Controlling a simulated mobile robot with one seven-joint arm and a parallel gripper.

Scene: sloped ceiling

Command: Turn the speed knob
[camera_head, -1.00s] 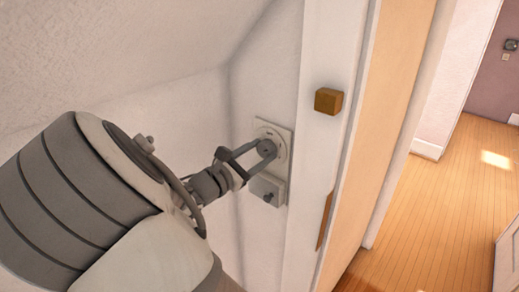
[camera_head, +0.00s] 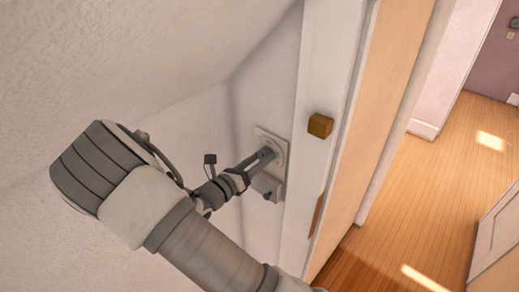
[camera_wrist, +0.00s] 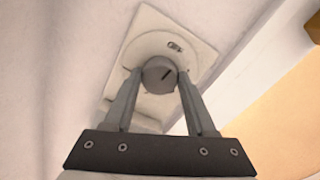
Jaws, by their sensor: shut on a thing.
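The speed knob (camera_wrist: 159,74) is a round grey knob with a dark pointer line. It sits on a pale round dial on a square wall plate (camera_wrist: 208,58); the plate also shows in the head view (camera_head: 262,133). My gripper (camera_wrist: 158,78) has one finger on each side of the knob and is shut on it. In the head view my gripper (camera_head: 266,155) reaches the plate from the left and hides most of the knob. Small dial markings show above the knob in the wrist view, too small to read.
A second small plate with a dark switch (camera_head: 267,190) is just below the dial plate. A white door frame (camera_head: 326,60) with a brown wooden block (camera_head: 320,125) stands close on the right. The sloped ceiling is above left. Open wooden floor (camera_head: 440,170) lies beyond the doorway.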

